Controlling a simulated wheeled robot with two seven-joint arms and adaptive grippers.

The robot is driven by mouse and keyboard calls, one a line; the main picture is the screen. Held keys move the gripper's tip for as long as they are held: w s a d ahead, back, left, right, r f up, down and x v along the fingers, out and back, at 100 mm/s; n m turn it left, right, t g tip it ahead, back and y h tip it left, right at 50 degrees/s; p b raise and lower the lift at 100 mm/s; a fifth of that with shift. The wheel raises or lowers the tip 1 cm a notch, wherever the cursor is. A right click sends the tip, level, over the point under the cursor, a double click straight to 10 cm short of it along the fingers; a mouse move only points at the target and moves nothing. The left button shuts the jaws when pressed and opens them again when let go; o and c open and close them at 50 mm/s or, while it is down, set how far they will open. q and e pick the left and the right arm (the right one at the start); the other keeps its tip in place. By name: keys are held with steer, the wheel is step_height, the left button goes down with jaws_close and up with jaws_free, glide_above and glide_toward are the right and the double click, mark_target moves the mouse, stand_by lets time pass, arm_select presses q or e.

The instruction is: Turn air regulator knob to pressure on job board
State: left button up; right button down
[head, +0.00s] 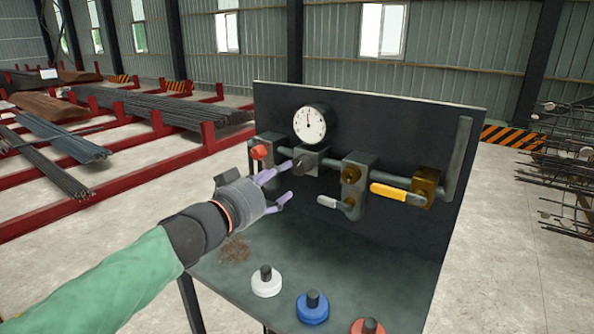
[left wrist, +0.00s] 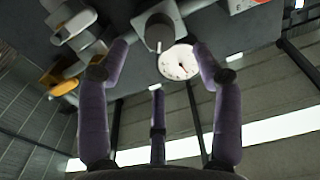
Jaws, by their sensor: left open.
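A dark upright panel (head: 400,135) carries a pipe run with a round white-faced gauge (head: 309,124). Under the gauge is a grey block with a short round grey knob (head: 303,165), likely the regulator knob. My left gripper (head: 287,182) is open just in front and left of this knob, its purple fingers pointing at the panel. In the left wrist view the grey knob (left wrist: 158,32) shows beyond and between the spread fingers, apart from them, with the gauge (left wrist: 180,62) beside it. The gauge's needle points about straight up in the head view.
A red-orange knob (head: 259,152) sits left on the pipe; a white-handled valve (head: 336,204) and yellow-handled valve (head: 398,193) sit right. White (head: 266,282), blue (head: 312,308) and red (head: 367,326) knobbed discs stand on the bench (head: 350,270). A brown granular patch (head: 234,250) lies left.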

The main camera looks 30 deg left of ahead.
mark_target(297, 169)
arm_select(q)
steer(key=w, duration=0.4)
steer(key=w+b, duration=0.1)
steer(key=w, duration=0.1)
steer(key=shift+d+f, duration=0.25)
steer(key=shift+f, duration=0.05)
steer(key=shift+w+r, duration=0.2)
steer(key=shift+w, duration=0.85)
steer(key=shift+s, duration=0.2)
steer(key=c, duration=1.2)
